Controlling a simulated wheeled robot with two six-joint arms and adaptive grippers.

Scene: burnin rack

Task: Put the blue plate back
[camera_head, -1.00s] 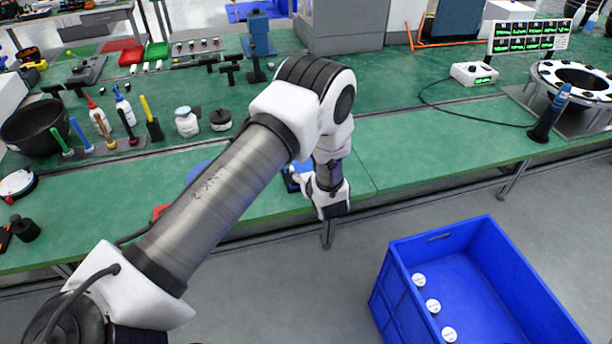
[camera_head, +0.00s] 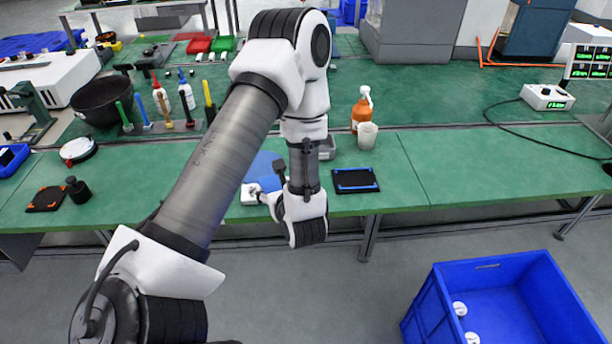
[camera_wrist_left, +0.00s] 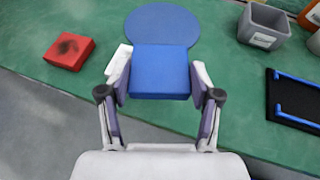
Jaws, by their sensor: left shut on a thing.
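The blue plate (camera_wrist_left: 160,72) is a thick square block in the left wrist view. My left gripper (camera_wrist_left: 160,88) is shut on it, with one finger at each side. In the head view the left gripper (camera_head: 262,195) is at the front edge of the green bench. A round blue mat (camera_wrist_left: 162,25) lies just beyond the plate, and also shows in the head view (camera_head: 262,168). A black pad with blue strips (camera_head: 355,180) lies empty to the right of the gripper. The plate's underside is hidden. My right gripper is not in view.
A red block with a dark stain (camera_wrist_left: 69,51) lies left of the plate. A grey bin (camera_wrist_left: 263,26) stands right of the mat. An orange bottle (camera_head: 362,112) and a white cup (camera_head: 367,136) stand behind the pad. A blue crate (camera_head: 500,262) is on the floor.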

